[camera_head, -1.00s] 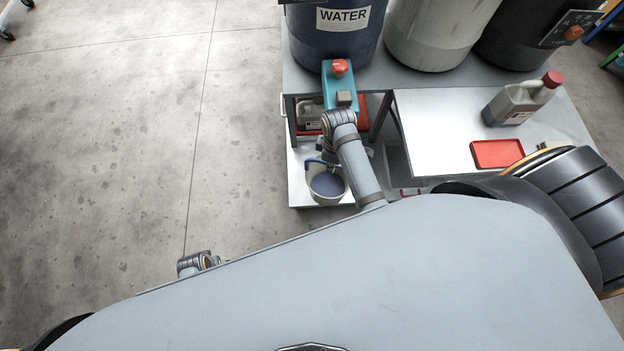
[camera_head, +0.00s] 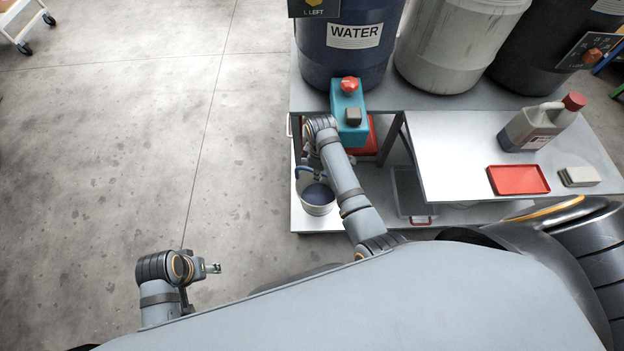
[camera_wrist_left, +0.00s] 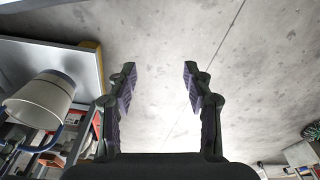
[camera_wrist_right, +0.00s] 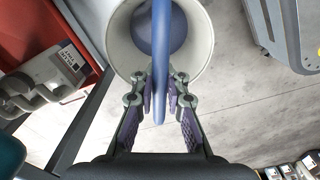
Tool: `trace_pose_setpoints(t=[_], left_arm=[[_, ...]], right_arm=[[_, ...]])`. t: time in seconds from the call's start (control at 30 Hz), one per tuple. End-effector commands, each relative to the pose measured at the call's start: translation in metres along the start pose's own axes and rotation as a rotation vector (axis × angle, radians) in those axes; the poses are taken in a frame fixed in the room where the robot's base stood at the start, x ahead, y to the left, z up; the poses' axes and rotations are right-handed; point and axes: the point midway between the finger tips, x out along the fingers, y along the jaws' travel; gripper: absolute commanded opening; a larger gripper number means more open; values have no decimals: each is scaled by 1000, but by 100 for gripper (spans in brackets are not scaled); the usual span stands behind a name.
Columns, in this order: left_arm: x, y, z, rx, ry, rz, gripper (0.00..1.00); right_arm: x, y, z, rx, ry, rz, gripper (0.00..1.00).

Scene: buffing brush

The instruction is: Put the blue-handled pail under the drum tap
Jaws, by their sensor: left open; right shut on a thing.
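The white pail (camera_head: 318,203) hangs upright by its blue handle (camera_head: 311,174) from my right gripper (camera_head: 308,166). In the right wrist view the fingers (camera_wrist_right: 160,88) are shut on the handle (camera_wrist_right: 162,55), above the pail's open mouth. Its inside looks blue-grey; I cannot tell whether that is liquid. A teal tap-like fitting (camera_head: 350,112) with a red knob (camera_head: 349,86) projects from the WATER drum (camera_head: 345,60); its outlet is hidden. The pail is in front and left of it. My left gripper (camera_head: 214,268) is open and empty over the floor; its fingers show apart (camera_wrist_left: 155,82).
A white drum (camera_head: 455,50) and a black drum (camera_head: 535,60) stand right of the WATER drum. The metal bench (camera_head: 450,150) bears a jug (camera_head: 538,125), a red tray (camera_head: 518,180) and a small block (camera_head: 578,177). A lower shelf (camera_head: 375,212) lies below.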

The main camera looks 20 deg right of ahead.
Motion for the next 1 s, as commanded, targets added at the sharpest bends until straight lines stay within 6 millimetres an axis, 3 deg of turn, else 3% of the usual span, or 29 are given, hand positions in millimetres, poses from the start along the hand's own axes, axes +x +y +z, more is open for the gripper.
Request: trace_pose_setpoints(t=[0.07, 0.1, 0.23, 0.5, 0.8, 1.0], left_arm=[[-8, 5, 2, 6, 12, 12, 51], [4, 7, 3, 5, 34, 21, 51], [19, 12, -1, 4, 101, 42, 51], [25, 15, -4, 2, 146, 55, 51], [46, 22, -6, -7, 239, 82, 51], [44, 22, -7, -7, 246, 83, 51]], right_arm=[[18, 6, -8, 0, 0, 0, 0], [25, 9, -12, 0, -1, -1, 0], [39, 16, -24, -1, 0, 0, 0], [46, 20, -30, 0, 0, 0, 0], [80, 22, -33, 0, 0, -1, 0], [80, 23, -33, 1, 1, 0, 0]])
